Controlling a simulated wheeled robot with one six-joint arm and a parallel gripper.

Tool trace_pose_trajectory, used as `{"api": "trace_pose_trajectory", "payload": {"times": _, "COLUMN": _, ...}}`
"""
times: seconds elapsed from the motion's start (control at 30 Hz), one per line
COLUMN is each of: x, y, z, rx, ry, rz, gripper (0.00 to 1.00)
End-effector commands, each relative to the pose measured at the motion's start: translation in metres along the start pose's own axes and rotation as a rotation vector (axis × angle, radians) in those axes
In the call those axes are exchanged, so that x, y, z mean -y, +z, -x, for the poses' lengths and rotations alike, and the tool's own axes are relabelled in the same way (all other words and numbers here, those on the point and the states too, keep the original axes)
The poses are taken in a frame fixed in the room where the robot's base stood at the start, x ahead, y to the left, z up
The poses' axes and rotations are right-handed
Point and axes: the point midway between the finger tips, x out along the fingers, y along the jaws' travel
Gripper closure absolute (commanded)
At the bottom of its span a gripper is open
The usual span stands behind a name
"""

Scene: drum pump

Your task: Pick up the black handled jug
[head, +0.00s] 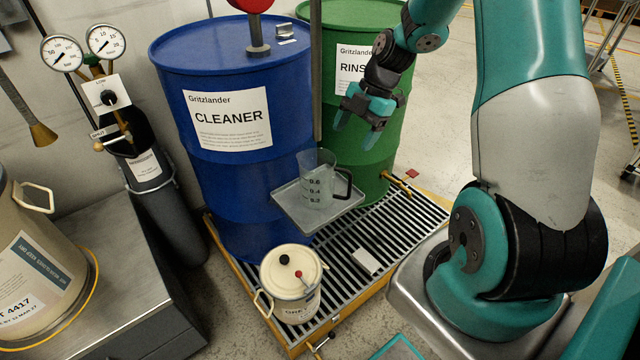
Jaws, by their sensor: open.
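The jug (314,182) is clear, with graduation marks and a black handle (343,185) on its right side. It stands upright on a small grey tray (287,204) in front of the blue and green drums. My gripper (355,127) is open and empty, with teal fingers pointing down and left. It is above and to the right of the jug, in front of the green drum, and apart from the jug.
A blue CLEANER drum (235,175) and a green RINSE drum (365,165) stand behind the tray on a slatted pallet (415,215). A cream lidded pail (290,284) is in front. A gas cylinder (150,195) with gauges stands left. Open floor lies to the right.

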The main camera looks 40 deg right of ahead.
Motion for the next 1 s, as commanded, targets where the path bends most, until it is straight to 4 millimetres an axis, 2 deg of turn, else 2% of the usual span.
{"api": "trace_pose_trajectory", "payload": {"times": 0.03, "x": 0.000, "y": -0.001, "z": -0.015, "rx": -0.004, "ry": -0.004, "rz": 0.001, "gripper": 0.27}}
{"api": "trace_pose_trajectory", "payload": {"times": 0.1, "x": 0.001, "y": -0.001, "z": -0.031, "rx": -0.004, "ry": -0.005, "rz": -0.001, "gripper": 0.27}}
{"api": "trace_pose_trajectory", "payload": {"times": 0.3, "x": 0.000, "y": -0.001, "z": -0.066, "rx": -0.002, "ry": -0.002, "rz": -0.001, "gripper": 0.27}}
{"api": "trace_pose_trajectory", "payload": {"times": 0.53, "x": 0.000, "y": 0.000, "z": -0.082, "rx": 0.000, "ry": -0.001, "rz": -0.002, "gripper": 0.27}}
{"api": "trace_pose_trajectory", "payload": {"times": 0.8, "x": 0.000, "y": 0.002, "z": -0.121, "rx": 0.000, "ry": -0.002, "rz": -0.002, "gripper": 0.27}}
{"api": "trace_pose_trajectory", "payload": {"times": 1.0, "x": 0.000, "y": 0.002, "z": -0.128, "rx": 0.001, "ry": 0.000, "rz": -0.002, "gripper": 0.27}}
